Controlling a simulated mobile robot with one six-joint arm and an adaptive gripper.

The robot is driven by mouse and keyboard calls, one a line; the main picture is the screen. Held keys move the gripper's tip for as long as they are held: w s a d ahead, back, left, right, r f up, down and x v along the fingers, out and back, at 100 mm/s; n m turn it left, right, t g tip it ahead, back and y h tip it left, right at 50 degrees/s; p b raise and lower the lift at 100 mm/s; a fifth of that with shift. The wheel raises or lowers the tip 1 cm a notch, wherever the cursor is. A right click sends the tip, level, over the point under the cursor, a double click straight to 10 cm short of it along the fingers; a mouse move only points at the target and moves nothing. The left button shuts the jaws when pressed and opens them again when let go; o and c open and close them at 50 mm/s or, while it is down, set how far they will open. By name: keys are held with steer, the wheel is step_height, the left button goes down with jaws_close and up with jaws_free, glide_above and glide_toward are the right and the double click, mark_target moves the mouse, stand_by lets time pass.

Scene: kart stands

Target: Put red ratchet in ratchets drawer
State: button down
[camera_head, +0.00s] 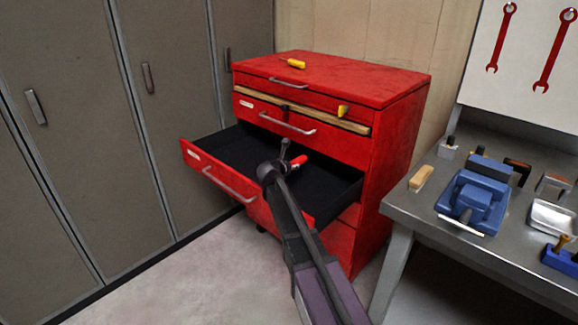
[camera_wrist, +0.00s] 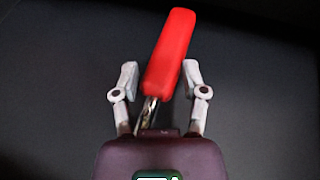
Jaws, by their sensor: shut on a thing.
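The red ratchet (camera_head: 299,161) has a red handle and is at my gripper (camera_head: 285,158), over the open drawer (camera_head: 192,160). In the wrist view, my gripper (camera_wrist: 160,82) is shut on the red ratchet (camera_wrist: 170,50); its handle points up and slightly right, and a bit of its metal shaft shows below. The drawer is red with a black inside and is pulled out from the red cabinet (camera_head: 398,135). The drawer's label is too small to read. The dark surface fills the wrist view behind the ratchet.
A yellow-handled tool (camera_head: 293,63) lies on the cabinet top. Another yellow handle (camera_head: 342,111) sticks out at the upper drawers. Grey lockers (camera_head: 70,130) stand left. A workbench (camera_head: 410,205) with a blue vise (camera_head: 475,195) stands right. The drawer's visible inside is otherwise empty.

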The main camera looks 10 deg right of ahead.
steer(key=shift+f+b, duration=0.35)
steer(key=shift+f, duration=0.05)
steer(key=shift+s, duration=0.1)
steer(key=shift+c, duration=0.6)
jaws_free()
steer(key=shift+r, duration=0.15)
steer(key=shift+r+p, duration=0.35)
steer(key=shift+p, duration=0.2)
steer(key=p+v, duration=0.4)
steer(key=v, duration=0.8)
steer(key=shift+p, duration=0.3)
